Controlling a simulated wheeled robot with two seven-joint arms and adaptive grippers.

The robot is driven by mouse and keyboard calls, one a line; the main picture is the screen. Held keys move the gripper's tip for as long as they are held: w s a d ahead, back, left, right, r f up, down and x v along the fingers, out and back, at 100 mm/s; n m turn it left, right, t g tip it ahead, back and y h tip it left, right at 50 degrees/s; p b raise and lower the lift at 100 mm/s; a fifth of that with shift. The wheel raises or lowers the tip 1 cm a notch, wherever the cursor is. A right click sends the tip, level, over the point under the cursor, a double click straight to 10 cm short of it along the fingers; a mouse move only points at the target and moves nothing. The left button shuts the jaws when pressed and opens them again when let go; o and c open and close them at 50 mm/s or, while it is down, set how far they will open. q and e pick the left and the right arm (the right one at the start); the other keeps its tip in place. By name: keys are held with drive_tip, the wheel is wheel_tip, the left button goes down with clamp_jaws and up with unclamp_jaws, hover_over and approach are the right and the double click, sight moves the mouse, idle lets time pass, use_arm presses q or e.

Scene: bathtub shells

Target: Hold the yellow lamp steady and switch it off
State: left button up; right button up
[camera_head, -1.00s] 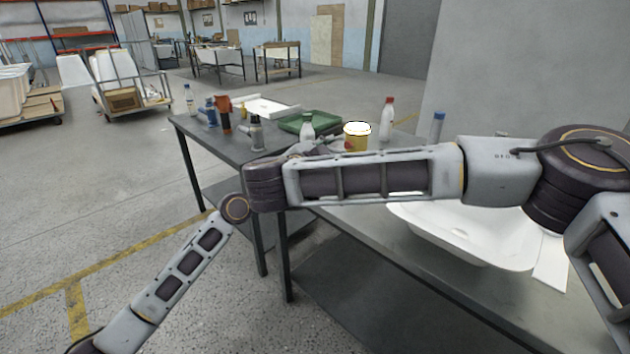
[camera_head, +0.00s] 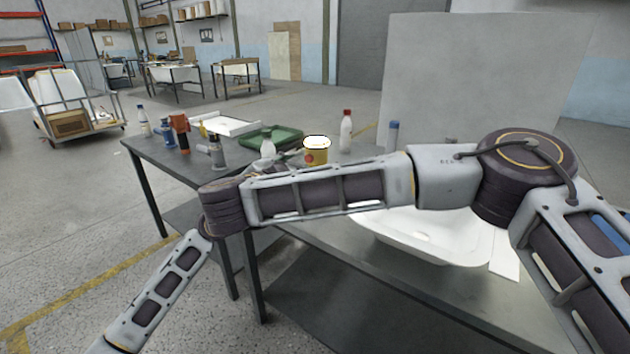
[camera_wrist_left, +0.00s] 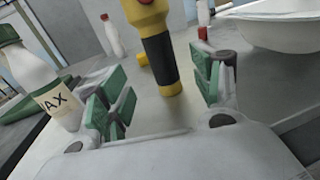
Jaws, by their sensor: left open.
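The yellow lamp (camera_head: 316,154) stands upright on the grey workbench (camera_head: 345,270), behind my arm in the head view. Its top glows white and a red spot shows on its side. In the left wrist view the lamp (camera_wrist_left: 160,60) has a yellow head and a black grip. It stands beyond and between the green-padded fingers of my left gripper (camera_wrist_left: 165,88), which are spread apart with nothing clamped. In the head view my arm links hide most of the gripper area. The right gripper's fingers cannot be made out.
A white bottle (camera_wrist_left: 50,95) marked AX stands close left of my left gripper. A red-capped bottle (camera_head: 346,132) is behind the lamp. A white basin (camera_head: 430,237) lies right of it. A green tray (camera_head: 270,138) and several bottles and tools occupy the bench's far left.

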use_arm(q)
drive_tip(key=shift+x, duration=5.05)
drive_tip(key=shift+c, duration=0.4)
drive_tip(key=c, duration=1.1)
use_arm(e)
drive_tip(key=shift+c, duration=0.2)
use_arm(q)
drive_tip(key=shift+c, duration=0.2)
use_arm(e)
clamp_jaws()
